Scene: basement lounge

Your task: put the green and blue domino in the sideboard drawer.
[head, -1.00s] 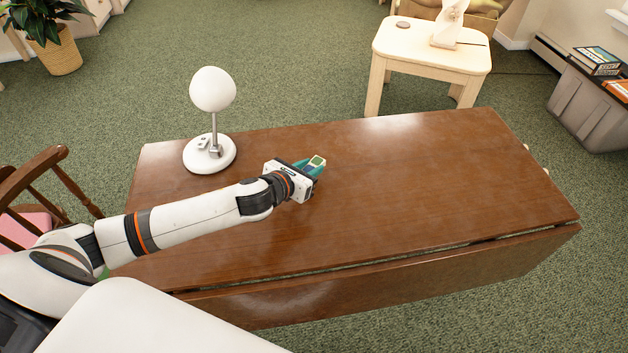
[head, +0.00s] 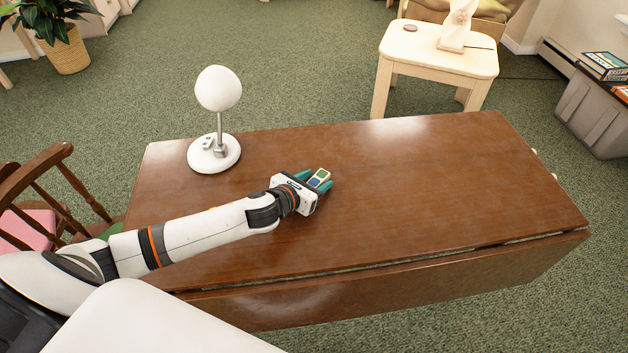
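The green and blue domino (head: 320,178) is a small tile with one green half and one blue half. It sits between the teal fingers of my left gripper (head: 316,181), one finger along each side of it. The gripper is shut on it over the brown table (head: 430,180), left of the middle. I cannot tell how far the domino is above the tabletop. My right gripper is not in view. A pale piece of furniture (head: 103,12) is cut off at the top left; I cannot tell if it is the sideboard, and no open drawer shows.
A white globe lamp (head: 218,90) stands on the table, behind and left of my gripper. A wooden chair (head: 50,190) is at the left. A pale side table (head: 430,62) and a grey bin (head: 595,115) stand beyond the table. The table's right half is clear.

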